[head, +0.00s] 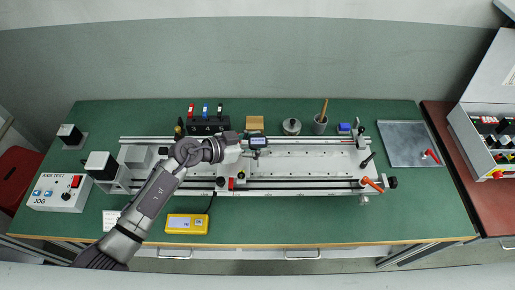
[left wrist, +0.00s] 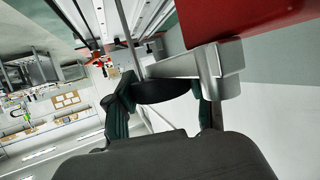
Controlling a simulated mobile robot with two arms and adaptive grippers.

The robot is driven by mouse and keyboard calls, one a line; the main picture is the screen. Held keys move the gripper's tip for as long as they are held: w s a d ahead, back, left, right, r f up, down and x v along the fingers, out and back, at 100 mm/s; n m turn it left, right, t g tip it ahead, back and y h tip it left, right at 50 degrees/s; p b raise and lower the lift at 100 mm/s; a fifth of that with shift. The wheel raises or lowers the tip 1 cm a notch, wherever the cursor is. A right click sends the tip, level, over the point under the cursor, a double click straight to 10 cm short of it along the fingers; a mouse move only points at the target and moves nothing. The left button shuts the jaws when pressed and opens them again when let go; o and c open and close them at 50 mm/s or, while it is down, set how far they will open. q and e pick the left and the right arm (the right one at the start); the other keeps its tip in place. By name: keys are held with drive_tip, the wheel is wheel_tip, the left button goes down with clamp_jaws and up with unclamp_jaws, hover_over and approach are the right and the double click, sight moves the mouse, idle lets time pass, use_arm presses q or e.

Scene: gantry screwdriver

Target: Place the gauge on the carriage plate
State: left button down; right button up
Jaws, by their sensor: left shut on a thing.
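The gauge (head: 258,141), small and dark with a pale display, is over the rear of the rail assembly. My left gripper (head: 241,143) reaches in from the left, with its tip at the gauge's left side. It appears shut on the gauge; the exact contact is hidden. The pale carriage (head: 231,158) is just below and partly behind my gripper; I cannot make out its plate clearly. In the left wrist view, the gripper fingers (left wrist: 165,103) flank a dark piece beside a silver block (left wrist: 200,64). My right gripper is not in view.
A yellow box (head: 187,224) with a cable sits at the front. A tan block (head: 255,123), round metal piece (head: 291,127) and cup (head: 320,124) stand behind the rails. An orange lever (head: 372,184) is at the right end. The front right table is clear.

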use_arm(q)
wheel_tip(320, 180, down, 2)
drive_tip(key=shift+f, duration=0.2)
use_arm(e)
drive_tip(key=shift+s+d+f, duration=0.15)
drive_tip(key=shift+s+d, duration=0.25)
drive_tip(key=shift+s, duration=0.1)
use_arm(q)
drive_tip(key=shift+c, duration=2)
unclamp_jaws()
drive_tip(key=shift+s+f, duration=0.1)
drive_tip(key=shift+f, duration=0.05)
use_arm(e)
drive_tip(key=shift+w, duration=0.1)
use_arm(q)
drive_tip(key=v, duration=1.2)
drive_tip(key=shift+b, duration=0.4)
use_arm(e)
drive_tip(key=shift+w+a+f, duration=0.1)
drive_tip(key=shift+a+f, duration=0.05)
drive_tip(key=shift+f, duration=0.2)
use_arm(q)
drive_tip(key=shift+d+r, duration=0.1)
drive_tip(key=shift+r, duration=0.15)
